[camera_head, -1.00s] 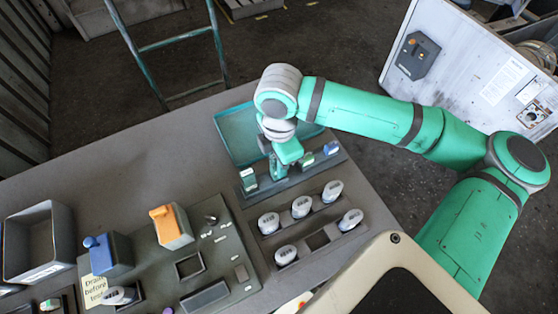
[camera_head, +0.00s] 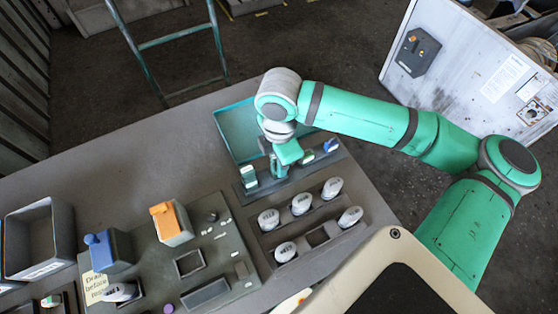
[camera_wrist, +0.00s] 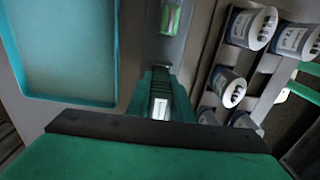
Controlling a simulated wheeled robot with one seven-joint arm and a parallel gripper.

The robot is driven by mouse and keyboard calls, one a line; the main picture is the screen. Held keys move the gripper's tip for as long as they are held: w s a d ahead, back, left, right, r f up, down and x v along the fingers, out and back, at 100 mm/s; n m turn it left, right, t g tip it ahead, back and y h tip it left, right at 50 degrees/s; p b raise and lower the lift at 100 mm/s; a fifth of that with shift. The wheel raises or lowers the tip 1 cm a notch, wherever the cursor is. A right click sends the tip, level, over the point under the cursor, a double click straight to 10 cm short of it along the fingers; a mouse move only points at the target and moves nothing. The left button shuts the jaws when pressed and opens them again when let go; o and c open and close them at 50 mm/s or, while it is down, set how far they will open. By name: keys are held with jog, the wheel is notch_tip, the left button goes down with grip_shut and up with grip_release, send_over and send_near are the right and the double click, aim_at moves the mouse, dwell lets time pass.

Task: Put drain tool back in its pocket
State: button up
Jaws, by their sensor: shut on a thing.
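My gripper (camera_head: 279,172) is over the narrow grey rack (camera_head: 300,175) along the table's far edge, pointing down. In the wrist view my gripper (camera_wrist: 160,92) is shut on a small tool with a white label (camera_wrist: 160,109), which I take to be the drain tool. Its lower end is hidden, so I cannot tell whether it sits in a pocket. A green-and-white tool (camera_head: 249,177) stands in the rack to the left; another pale green one (camera_head: 308,158) and a blue one (camera_head: 331,146) stand to the right.
A teal tray (camera_head: 232,128) lies behind the rack. Several white labelled cylinders (camera_head: 301,204) stand in a holder in front. A dark panel with an orange-topped block (camera_head: 170,222) and a blue-topped block (camera_head: 105,254) lies left.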

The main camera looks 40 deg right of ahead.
jog(key=shift+f, duration=0.1)
jog(key=o, duration=1)
jog(key=shift+c, duration=0.2)
notch_tip(320, 180, up, 11)
jog(key=shift+f, duration=0.1)
